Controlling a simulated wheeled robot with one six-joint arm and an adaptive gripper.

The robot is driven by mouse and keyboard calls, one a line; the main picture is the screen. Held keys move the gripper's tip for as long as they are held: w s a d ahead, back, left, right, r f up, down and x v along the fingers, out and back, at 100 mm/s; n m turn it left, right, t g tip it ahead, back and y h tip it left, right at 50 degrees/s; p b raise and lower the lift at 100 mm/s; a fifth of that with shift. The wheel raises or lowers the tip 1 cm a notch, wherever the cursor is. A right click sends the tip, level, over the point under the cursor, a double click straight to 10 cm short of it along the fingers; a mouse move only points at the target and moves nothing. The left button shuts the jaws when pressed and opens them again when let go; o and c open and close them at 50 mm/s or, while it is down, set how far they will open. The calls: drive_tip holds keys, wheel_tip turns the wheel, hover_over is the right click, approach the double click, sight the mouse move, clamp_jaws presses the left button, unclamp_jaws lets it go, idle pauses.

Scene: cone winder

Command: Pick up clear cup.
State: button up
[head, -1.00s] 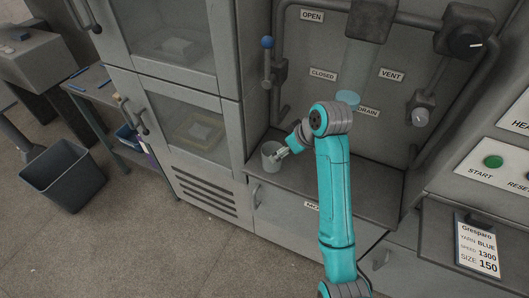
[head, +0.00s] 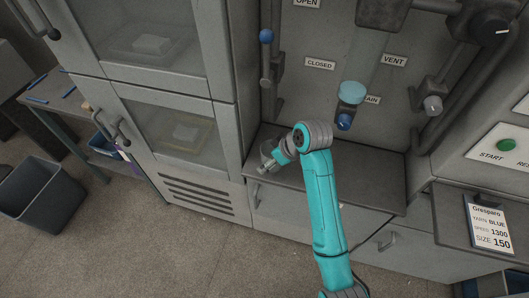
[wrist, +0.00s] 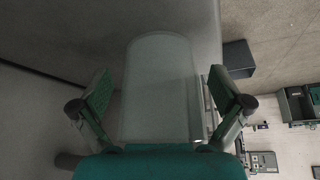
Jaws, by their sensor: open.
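The clear cup (head: 266,148) stands upright on the left end of the grey shelf, partly covered by my gripper in the head view. In the wrist view the cup (wrist: 160,85) fills the middle, see-through and pale, between the two fingers. My gripper (head: 265,167) is at the cup, and it also shows in the wrist view (wrist: 160,98). Its fingers (wrist: 98,95) are spread, one on each side of the cup, with visible gaps. The cup's contact with the shelf is hidden in the head view.
The grey shelf (head: 365,185) is bare to the right. A cabinet (head: 170,120) rises close on the left. A lever with a blue knob (head: 266,36) stands above the cup. A nozzle with a blue end (head: 344,121) hangs over the shelf. A dark bin (head: 40,190) stands on the floor.

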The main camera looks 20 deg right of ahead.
drive_tip(key=shift+c, duration=0.2)
drive_tip(key=shift+f, duration=0.1)
drive_tip(key=c, duration=1.2)
drive_tip(key=shift+o, duration=0.2)
